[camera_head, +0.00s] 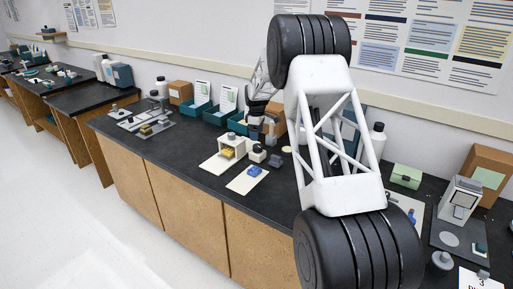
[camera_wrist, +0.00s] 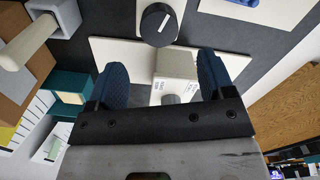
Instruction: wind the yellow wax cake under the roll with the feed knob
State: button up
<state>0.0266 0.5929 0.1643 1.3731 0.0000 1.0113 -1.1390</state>
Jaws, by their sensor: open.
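The yellow wax cake (camera_head: 227,153) shows in the head view, low at the front of a cream box-shaped stand (camera_head: 239,143) on a pale board. The wax is not clear in the wrist view. There, a cream block (camera_wrist: 178,64) with a small grey knob (camera_wrist: 170,99) lies between my fingers in the picture; I cannot tell if this is the feed knob. The roll cannot be made out. My gripper (camera_wrist: 161,78) is open, with its blue fingers apart and nothing seen held. In the head view it (camera_head: 263,132) is above the bench behind the stand, partly hidden by my arm.
A black dial (camera_wrist: 158,22) with a white mark sits on a cream base beside the stand. A blue piece (camera_head: 253,171) lies on a nearby white board. Teal bins (camera_head: 214,115) stand behind. The front bench strip is clear.

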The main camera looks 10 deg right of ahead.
aim_at(257, 145)
jog(key=shift+f, duration=0.1)
jog(key=shift+f, duration=3.8)
jog(key=c, duration=0.9)
